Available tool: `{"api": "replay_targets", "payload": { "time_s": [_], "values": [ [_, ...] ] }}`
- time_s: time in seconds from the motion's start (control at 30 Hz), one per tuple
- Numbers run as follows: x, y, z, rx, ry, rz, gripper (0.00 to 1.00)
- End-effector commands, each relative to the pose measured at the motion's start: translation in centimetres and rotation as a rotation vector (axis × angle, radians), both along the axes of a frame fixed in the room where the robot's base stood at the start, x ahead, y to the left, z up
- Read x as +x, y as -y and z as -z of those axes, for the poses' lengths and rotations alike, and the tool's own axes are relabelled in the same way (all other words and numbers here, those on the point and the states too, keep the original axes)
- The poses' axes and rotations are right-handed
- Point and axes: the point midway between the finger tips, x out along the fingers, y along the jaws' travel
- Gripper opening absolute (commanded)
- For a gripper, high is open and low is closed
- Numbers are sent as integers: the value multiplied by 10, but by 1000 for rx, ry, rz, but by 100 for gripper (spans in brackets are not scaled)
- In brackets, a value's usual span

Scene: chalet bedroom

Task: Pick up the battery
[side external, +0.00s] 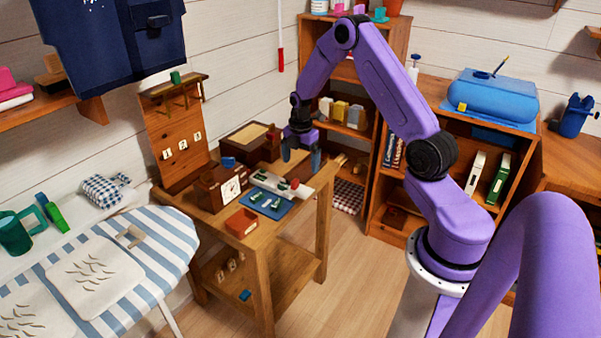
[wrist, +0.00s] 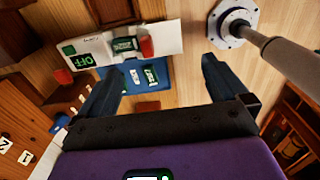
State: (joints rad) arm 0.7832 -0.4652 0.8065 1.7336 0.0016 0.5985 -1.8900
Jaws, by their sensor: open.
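Small green-and-white pieces that look like batteries (wrist: 151,74) lie on a blue mat (wrist: 163,70) in the wrist view. The mat (side external: 272,213) also shows on the wooden table in the side view. A white board (side external: 282,186) beside it carries a dark green piece (wrist: 125,44), red parts (wrist: 147,46) and a green OFF label (wrist: 82,61); I cannot tell whether that green piece is a battery too. My gripper (side external: 301,158) is open and empty, pointing down above the table, behind the board in the side view. Its fingers (wrist: 162,72) frame the mat in the wrist view.
A clock box (side external: 232,188) and a small red tray (side external: 241,222) stand left of the mat. A larger brown box (side external: 249,140) and an upright wooden panel (side external: 175,135) stand behind. The wooden shelf (side external: 385,215) is to the right.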

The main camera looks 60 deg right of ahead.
Motion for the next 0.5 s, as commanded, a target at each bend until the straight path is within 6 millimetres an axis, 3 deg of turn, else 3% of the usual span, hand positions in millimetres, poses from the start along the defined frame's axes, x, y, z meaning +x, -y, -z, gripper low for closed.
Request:
{"api": "replay_targets", "payload": {
  "time_s": [0.1, 0.3, 0.37, 0.5],
  "values": [
    [1, 0, -16, 0, 2, -1, 100],
    [0, -6, -29, 0, 0, 1, 100],
    [1, -18, -35, 0, 1, 6, 100],
    [-4, -70, -60, 0, 7, 41, 100]
  ]
}}
